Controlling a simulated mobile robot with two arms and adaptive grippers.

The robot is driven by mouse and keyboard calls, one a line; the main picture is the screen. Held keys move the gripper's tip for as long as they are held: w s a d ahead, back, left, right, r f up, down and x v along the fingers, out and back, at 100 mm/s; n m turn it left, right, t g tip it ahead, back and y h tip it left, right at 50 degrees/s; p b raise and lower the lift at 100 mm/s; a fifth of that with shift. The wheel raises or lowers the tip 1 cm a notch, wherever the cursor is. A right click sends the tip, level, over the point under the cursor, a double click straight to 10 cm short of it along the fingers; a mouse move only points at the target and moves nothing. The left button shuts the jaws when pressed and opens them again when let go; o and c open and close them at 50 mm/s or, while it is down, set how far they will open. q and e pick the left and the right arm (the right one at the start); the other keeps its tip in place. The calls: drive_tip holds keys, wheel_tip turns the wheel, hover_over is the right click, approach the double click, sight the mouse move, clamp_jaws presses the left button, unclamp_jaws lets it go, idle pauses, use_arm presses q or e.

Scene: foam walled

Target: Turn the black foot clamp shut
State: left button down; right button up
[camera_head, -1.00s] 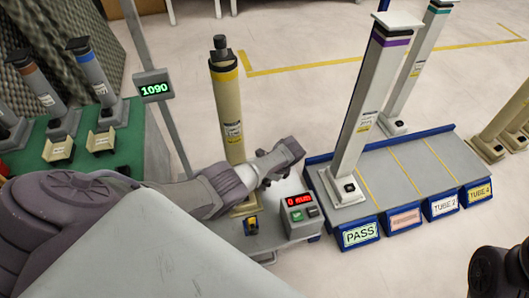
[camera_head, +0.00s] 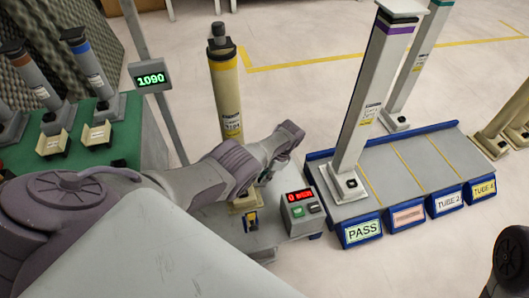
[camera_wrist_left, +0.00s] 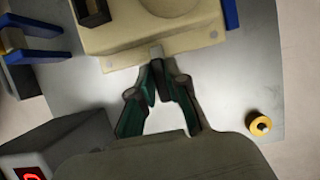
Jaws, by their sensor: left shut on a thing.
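A tall yellow-beige tube (camera_head: 227,100) stands on a beige foot on a grey plate (camera_head: 225,226). The foot (camera_wrist_left: 115,45) fills the top of the left wrist view. My left gripper (camera_head: 264,178) is at the right side of the foot in the head view, between it and a small display box. In the left wrist view its fingers (camera_wrist_left: 158,74) are closed together at the foot's edge, just below a small pale tab (camera_wrist_left: 156,52). They pinch a small dark piece, probably the black foot clamp, mostly hidden between them. My right gripper is not seen.
The display box (camera_head: 301,213) with red digits stands close to the gripper. A blue-edged rack (camera_head: 389,200) with tubes stands right, a green table (camera_head: 120,150) left.

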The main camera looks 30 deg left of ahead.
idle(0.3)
use_arm(q)
drive_tip(key=c, duration=1.2)
unclamp_jaws()
drive_tip(key=shift+o, duration=0.2)
drive_tip(key=v, duration=1.2)
drive_tip(key=shift+s+a, duration=0.1)
drive_tip(key=shift+s, duration=0.05)
